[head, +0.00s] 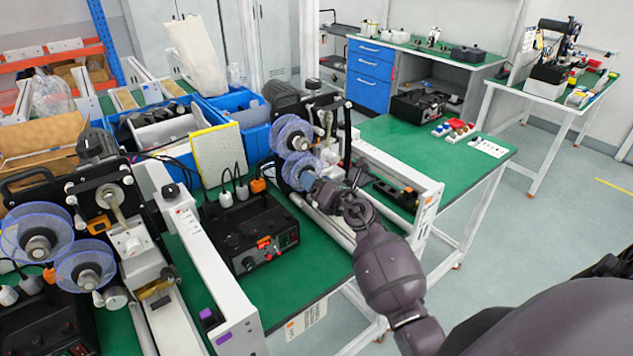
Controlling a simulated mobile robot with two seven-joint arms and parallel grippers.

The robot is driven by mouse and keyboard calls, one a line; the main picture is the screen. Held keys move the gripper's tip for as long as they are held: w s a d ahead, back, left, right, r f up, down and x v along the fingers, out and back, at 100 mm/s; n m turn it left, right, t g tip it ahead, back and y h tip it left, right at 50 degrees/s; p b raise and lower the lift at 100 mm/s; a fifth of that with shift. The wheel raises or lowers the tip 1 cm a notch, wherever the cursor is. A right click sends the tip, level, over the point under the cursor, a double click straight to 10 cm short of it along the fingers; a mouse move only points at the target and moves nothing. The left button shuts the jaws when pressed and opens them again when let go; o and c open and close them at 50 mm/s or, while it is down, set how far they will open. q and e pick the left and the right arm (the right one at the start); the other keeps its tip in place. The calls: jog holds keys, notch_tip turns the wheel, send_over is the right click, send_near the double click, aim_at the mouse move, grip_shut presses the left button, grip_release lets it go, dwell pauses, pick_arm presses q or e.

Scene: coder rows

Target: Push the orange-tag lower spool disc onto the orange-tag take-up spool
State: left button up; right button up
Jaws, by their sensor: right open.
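The right coder has two translucent blue spool discs: an upper one (291,131) and a lower one (297,164) just below it. The white rail (398,170) on this coder has a small orange mark at its near end. My right gripper (318,187) is open at the right, front edge of the lower disc; I cannot tell whether it touches. The gripper and wrist hide part of the spool's right side, so the gap between disc and take-up spool is unclear. My left gripper is not in view.
A black control box (250,232) with cables stands left of the spools. Another coder with two blue discs (84,266) is at the left, beside a white rail with a purple tag (210,318). Blue bins (245,120) are behind. The green table (440,145) has free room at right.

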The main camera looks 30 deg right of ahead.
jog(key=s, duration=1)
jog(key=shift+s+d, duration=0.3)
jog(key=shift+d, duration=0.1)
